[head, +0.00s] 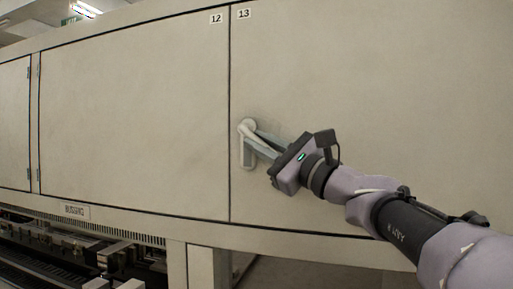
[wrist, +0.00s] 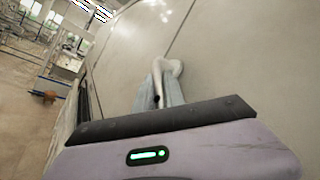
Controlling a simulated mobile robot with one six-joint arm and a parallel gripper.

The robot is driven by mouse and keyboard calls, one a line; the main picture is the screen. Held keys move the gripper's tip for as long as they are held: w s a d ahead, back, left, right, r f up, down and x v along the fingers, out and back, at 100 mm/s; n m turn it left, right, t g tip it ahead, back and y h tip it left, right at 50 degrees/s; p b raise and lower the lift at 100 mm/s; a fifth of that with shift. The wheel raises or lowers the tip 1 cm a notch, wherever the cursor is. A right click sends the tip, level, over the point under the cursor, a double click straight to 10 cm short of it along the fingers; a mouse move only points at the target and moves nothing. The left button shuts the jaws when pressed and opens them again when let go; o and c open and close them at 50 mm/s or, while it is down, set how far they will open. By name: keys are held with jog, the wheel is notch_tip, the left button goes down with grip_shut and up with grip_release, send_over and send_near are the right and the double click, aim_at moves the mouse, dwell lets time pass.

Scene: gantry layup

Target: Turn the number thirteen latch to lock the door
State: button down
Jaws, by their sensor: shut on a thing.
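The number thirteen latch (head: 246,128) is a pale handle on a plate at the left edge of the door labelled 13 (head: 380,100). My gripper (head: 257,144) reaches it from the lower right in the head view, with its grey fingers shut on the latch handle. In the wrist view the latch (wrist: 170,66) shows as a curved pale piece between the fingers (wrist: 158,90). The fingers hide part of the handle, so its exact angle is hard to tell. The door looks flush with its neighbour.
The door labelled 12 (head: 130,110) is to the left, past a narrow vertical seam. Below it are dark machine parts (head: 100,260) and a pale post (head: 195,265). An open room with equipment (wrist: 50,80) shows at the left of the wrist view.

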jog(key=c, duration=1.4)
grip_release()
jog(key=b+v, duration=0.4)
jog(key=v, duration=1.3)
jog(key=shift+d+f+b, duration=0.2)
jog(key=shift+b, duration=0.2)
